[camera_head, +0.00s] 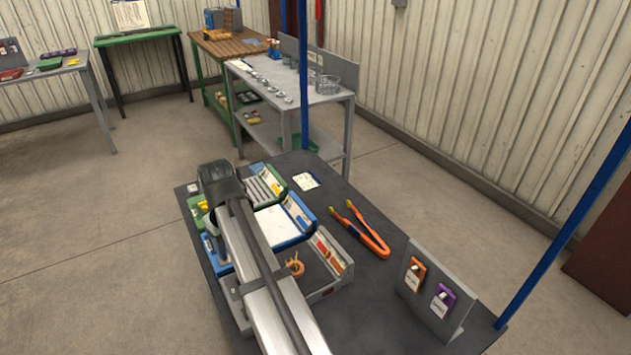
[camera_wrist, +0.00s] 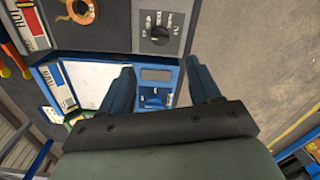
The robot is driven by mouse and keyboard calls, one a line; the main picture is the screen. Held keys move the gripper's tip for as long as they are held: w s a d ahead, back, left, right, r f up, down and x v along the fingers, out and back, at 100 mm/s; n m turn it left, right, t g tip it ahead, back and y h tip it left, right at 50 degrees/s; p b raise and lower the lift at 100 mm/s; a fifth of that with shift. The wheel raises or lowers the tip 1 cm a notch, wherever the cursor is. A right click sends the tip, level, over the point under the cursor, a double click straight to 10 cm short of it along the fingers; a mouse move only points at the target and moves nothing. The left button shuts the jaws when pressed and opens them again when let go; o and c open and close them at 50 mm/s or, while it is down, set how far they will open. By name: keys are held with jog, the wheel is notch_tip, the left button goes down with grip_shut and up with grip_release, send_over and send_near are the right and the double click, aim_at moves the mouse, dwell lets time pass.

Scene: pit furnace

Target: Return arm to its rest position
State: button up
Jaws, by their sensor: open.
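My gripper (camera_wrist: 161,82) is open in the wrist view, its two dark blue fingers apart with nothing held between them. Beyond the gap lies the front of a blue case (camera_wrist: 90,85) with a small grey display and a blue catch; whether the fingers touch it cannot be told. In the head view my arm (camera_head: 262,275) reaches from the bottom edge up over the left part of the dark table (camera_head: 385,285). The wrist is above the cases there, and the fingers are hidden.
The blue case (camera_head: 290,222), a green case (camera_head: 268,182) and a grey box (camera_head: 335,285) with an orange ring (camera_head: 294,266) crowd around the arm. Orange-handled pliers (camera_head: 362,230) lie to the right. An upright grey panel (camera_head: 432,293) holds orange and purple tags. Blue posts (camera_head: 565,235) rise at the table's edges.

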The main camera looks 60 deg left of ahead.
jog(key=shift+w, duration=0.1)
